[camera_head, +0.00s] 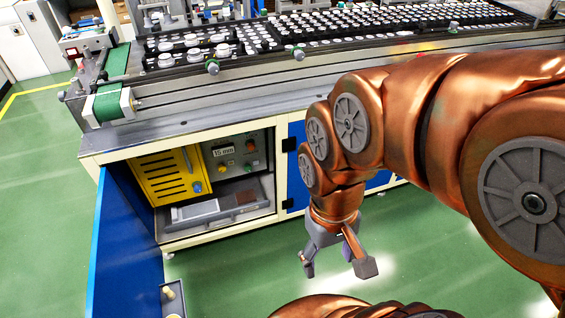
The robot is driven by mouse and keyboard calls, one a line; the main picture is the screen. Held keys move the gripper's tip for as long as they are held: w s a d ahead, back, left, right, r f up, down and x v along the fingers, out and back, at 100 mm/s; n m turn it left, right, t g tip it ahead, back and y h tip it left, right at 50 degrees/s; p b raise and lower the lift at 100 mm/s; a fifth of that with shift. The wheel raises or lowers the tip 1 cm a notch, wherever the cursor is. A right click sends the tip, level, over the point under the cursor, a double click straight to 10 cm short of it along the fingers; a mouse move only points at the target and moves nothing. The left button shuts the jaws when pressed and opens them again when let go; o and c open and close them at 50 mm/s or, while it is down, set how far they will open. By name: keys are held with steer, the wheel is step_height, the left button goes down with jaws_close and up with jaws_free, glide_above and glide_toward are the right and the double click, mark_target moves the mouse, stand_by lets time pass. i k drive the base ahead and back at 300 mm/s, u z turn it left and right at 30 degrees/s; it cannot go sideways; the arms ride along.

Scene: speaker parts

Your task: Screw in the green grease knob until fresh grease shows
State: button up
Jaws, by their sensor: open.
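I cannot tell from this view how far any is screwed in, and I see no grease. My gripper (337,268) hangs below my copper-coloured arm, in front of the cabinet and well below the rail. Its fingers are spread, pointing down, with nothing between them. It is apart from all the knobs.
The cabinet (235,236) under the conveyor is open. Inside are a yellow slotted panel (160,172), a control panel with a "15 mm" display (223,152) and a drawer (262,207). The open blue door (122,240) juts forward at left.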

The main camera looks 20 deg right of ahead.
mark_target(248, 168)
steer(key=z, duration=0.05)
steer(key=i, duration=0.5)
steer(key=u, duration=1.2)
